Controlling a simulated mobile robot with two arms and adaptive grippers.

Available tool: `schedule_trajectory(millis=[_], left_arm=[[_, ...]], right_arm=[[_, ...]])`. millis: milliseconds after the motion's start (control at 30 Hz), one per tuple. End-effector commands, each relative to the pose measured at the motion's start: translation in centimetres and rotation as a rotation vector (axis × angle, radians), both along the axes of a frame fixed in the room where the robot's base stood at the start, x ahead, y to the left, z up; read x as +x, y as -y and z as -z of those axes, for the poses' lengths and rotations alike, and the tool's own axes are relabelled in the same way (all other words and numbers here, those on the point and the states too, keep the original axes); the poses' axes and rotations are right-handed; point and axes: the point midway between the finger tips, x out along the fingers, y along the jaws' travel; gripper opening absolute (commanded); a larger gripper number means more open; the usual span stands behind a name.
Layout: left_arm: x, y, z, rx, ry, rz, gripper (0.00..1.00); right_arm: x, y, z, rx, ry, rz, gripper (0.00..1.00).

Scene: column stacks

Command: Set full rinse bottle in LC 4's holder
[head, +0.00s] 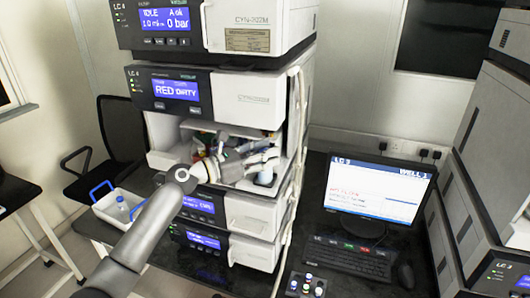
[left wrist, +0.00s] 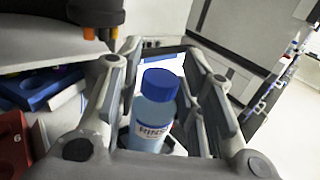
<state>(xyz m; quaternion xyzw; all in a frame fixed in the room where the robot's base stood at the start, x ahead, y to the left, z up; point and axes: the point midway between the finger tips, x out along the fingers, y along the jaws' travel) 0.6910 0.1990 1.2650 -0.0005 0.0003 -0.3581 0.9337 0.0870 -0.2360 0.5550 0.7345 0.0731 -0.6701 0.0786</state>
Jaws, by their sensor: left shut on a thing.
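My left gripper (head: 268,160) reaches into the open middle module of the LC 4 stack (head: 225,98). It is shut on the rinse bottle (left wrist: 155,112), which has a blue cap, pale blue liquid and a white label reading "RINS". The bottle stands between the fingers in the left wrist view. In the head view its lower part (head: 264,178) shows below the fingers, at the right of the opening. A dark edge shows around its base, but I cannot tell whether it sits in a holder. My right gripper is not in view.
Inside the opening are a red rack (left wrist: 12,140) and a blue tray (left wrist: 40,88). A dark part with orange pieces (left wrist: 95,18) hangs above. A white carrier with blue handles (head: 118,212) stands left of the stack. A monitor (head: 378,190) and keyboard (head: 347,260) are at right.

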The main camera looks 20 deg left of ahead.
Motion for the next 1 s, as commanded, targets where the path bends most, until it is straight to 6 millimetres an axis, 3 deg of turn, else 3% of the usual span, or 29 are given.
schedule_trajectory(millis=[400,433,600,1000], left_arm=[[0.00,-0.01,-0.01,-0.001,0.001,0.000,0.21],[0.00,-0.01,-0.01,-0.001,0.001,0.000,0.36],[0.00,-0.01,-0.01,0.000,0.001,0.000,0.58],[-0.29,-0.32,0.10,0.001,0.000,-0.001,0.60]], right_arm=[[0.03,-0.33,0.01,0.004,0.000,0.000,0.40],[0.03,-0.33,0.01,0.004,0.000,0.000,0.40],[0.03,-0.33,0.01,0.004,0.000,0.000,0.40],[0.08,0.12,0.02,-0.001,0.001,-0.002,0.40]])
